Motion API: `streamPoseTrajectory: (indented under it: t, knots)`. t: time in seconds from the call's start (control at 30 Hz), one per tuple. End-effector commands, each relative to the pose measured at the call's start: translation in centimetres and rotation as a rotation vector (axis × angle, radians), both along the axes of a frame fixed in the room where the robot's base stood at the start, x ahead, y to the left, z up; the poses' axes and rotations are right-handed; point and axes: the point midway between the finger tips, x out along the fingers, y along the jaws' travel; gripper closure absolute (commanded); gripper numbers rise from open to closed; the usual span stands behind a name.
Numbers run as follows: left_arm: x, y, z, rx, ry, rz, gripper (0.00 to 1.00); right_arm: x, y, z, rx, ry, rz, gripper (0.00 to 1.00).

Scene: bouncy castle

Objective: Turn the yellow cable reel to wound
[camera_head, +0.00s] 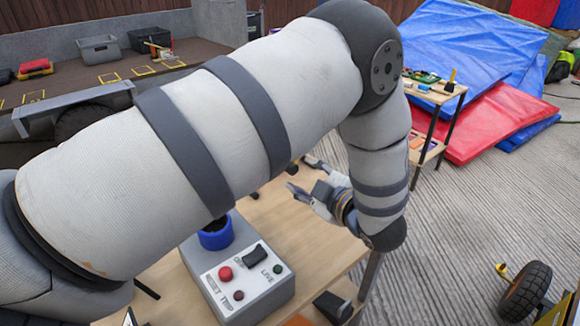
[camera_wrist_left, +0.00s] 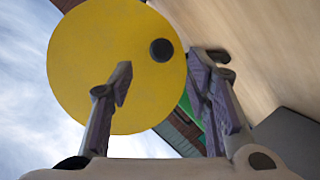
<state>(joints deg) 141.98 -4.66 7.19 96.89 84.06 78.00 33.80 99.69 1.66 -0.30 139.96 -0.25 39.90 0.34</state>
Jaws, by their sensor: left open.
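The yellow cable reel (camera_wrist_left: 105,60) fills the upper left of the left wrist view as a flat round disc. A dark round knob (camera_wrist_left: 161,50) stands near its right edge. My left gripper (camera_wrist_left: 163,78) is open, with one finger in front of the disc and the other to the right of the knob. The knob appears between the fingers, and I see no contact. In the head view my left gripper (camera_head: 301,177) hangs over the wooden table, and my arm hides the reel. My right gripper is not in view.
A grey control box (camera_head: 262,284) with a red button and black switch stands on the wooden table (camera_head: 315,235). A blue cylindrical part (camera_head: 216,236) is behind its panel. A shelf table (camera_head: 436,92) and blue and red mats (camera_head: 490,125) are farther right.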

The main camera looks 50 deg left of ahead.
Motion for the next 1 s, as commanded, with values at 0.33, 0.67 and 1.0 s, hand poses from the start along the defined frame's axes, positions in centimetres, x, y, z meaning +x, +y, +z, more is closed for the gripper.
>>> streamPoseTrajectory:
  t: [0.33,0.67,1.0]
  knots:
    - [1.8,6.5,-1.9,-0.001,0.003,0.001,0.55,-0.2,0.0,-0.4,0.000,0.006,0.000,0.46]
    - [2.0,7.1,-2.0,0.000,0.003,-0.002,0.55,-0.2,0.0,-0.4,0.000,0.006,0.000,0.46]
    - [2.0,7.1,-2.0,0.000,0.003,-0.002,1.00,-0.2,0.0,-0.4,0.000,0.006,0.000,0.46]
